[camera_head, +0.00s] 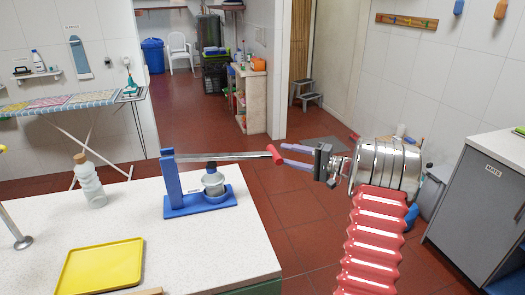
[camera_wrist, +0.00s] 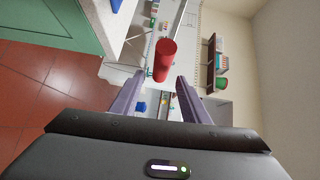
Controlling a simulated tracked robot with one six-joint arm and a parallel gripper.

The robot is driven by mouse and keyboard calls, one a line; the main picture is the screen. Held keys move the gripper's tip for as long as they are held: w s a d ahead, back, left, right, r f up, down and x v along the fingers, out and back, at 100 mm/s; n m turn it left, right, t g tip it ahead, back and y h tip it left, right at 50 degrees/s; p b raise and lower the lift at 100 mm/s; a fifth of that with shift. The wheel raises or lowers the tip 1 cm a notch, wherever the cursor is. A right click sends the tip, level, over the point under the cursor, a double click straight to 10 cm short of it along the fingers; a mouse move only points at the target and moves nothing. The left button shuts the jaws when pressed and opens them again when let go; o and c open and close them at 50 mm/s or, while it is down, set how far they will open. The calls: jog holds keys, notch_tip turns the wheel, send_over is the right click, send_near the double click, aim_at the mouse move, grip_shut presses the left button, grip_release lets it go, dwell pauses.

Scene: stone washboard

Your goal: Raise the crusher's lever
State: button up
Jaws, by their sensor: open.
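The blue crusher (camera_head: 172,185) stands on the white speckled counter in the head view. Its metal lever (camera_head: 225,156) runs roughly level to the right from the top of the upright and ends in a red handle (camera_head: 274,155) beyond the counter's edge. A grey bottle with a dark cap (camera_head: 213,180) stands on the crusher's base under the lever. My gripper (camera_head: 284,154) is open, its purple fingers pointing left at the handle. In the wrist view the red handle (camera_wrist: 164,60) lies just ahead of the fingertips (camera_wrist: 159,82), in line with the gap; whether they touch is unclear.
A clear bottle with a brown stopper (camera_head: 90,182) and a yellow tray (camera_head: 102,266) are on the same counter (camera_head: 210,255). An ironing board (camera_head: 65,103) is behind it. A grey cabinet (camera_head: 480,200) stands at the right. Red tiled floor lies between.

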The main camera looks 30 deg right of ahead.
jog(key=x, duration=1)
jog(key=shift+w+a, duration=0.15)
jog(key=shift+w, duration=0.15)
jog(key=shift+r, duration=0.1)
grip_shut()
jog(key=shift+a, duration=0.1)
